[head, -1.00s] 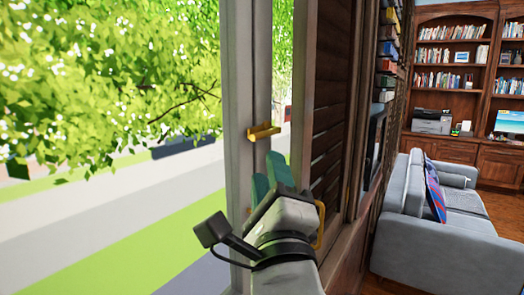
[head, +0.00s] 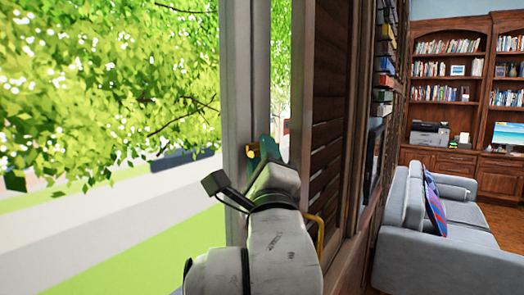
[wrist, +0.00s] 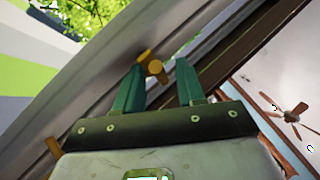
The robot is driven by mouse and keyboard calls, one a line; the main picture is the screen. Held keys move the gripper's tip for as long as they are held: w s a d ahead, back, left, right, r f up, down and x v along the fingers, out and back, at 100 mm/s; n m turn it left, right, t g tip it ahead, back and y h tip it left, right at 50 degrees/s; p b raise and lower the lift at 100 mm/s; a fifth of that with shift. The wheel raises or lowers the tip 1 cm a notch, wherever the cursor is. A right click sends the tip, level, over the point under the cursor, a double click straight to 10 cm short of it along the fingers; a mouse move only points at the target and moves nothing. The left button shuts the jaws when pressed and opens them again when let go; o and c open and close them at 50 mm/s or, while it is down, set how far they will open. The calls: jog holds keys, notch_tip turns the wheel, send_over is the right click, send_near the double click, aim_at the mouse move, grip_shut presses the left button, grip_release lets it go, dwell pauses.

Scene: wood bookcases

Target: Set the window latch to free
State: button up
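The window latch (head: 252,150) is a small yellow bar on the pale window frame in the head view. My green fingertips now cover most of it there, with yellow showing on both sides. In the wrist view the latch (wrist: 146,56) has a round end and lies between the tips of my gripper (wrist: 158,66). The two fingers stand apart, and a gap shows beside the latch. Whether either finger touches it I cannot tell. In the head view my gripper (head: 264,152) is raised against the frame.
A yellow loop (head: 319,230) shows just right of my arm, by the window side. Dark wooden slats (head: 328,130) stand close on the right. A grey sofa (head: 435,250) and bookcases (head: 450,80) are farther right.

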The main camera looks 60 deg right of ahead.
grip_shut()
dwell(0.4)
